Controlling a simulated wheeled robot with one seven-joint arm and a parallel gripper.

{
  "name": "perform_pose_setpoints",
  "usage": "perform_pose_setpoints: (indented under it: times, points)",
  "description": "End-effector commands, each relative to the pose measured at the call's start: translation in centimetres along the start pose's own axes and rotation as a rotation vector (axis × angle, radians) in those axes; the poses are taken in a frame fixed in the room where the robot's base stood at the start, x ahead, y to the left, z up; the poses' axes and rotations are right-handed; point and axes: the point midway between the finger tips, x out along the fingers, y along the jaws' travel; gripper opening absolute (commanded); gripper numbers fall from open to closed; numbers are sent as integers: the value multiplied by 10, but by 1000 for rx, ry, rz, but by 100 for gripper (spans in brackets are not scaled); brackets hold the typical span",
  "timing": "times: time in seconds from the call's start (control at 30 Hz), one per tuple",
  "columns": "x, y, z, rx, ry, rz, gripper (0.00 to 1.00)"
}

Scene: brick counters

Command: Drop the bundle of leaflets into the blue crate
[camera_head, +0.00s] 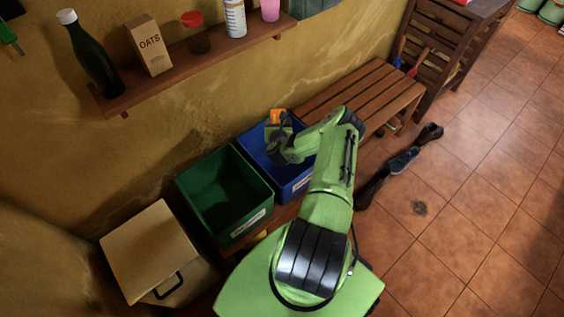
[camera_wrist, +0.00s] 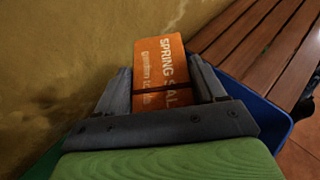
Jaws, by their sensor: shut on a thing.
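My gripper (camera_wrist: 163,92) is shut on an orange bundle of leaflets (camera_wrist: 160,60) with white print reading "SPRING SALE". In the head view the bundle (camera_head: 278,115) shows as a small orange patch beyond my gripper (camera_head: 279,131). My gripper is over the blue crate (camera_head: 291,185), near its back side by the wall. My arm hides part of the crate. In the wrist view the blue crate's rim (camera_wrist: 262,106) shows to the right of and below the fingers. I cannot tell the height of the bundle above the rim.
A green crate (camera_head: 237,229) stands left of the blue one, and a pale lidded bin (camera_head: 150,250) is further left. A slatted wooden bench (camera_head: 350,95) is on the right. A wall shelf (camera_head: 190,63) holds bottles and an oats box (camera_head: 149,46).

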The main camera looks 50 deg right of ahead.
Motion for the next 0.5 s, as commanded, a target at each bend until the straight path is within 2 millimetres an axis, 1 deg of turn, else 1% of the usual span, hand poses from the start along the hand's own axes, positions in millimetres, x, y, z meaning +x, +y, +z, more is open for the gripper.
perform_pose_setpoints:
  times: [0.03,0.1,0.17,0.27,0.5]
  points:
    - [2,-6,-3,13,1,-26,40]
    - [4,-11,-3,19,1,-45,40]
    - [5,-12,-5,20,1,-48,40]
    - [8,-11,-14,19,2,-47,40]
    - [22,-10,-48,17,2,-44,40]
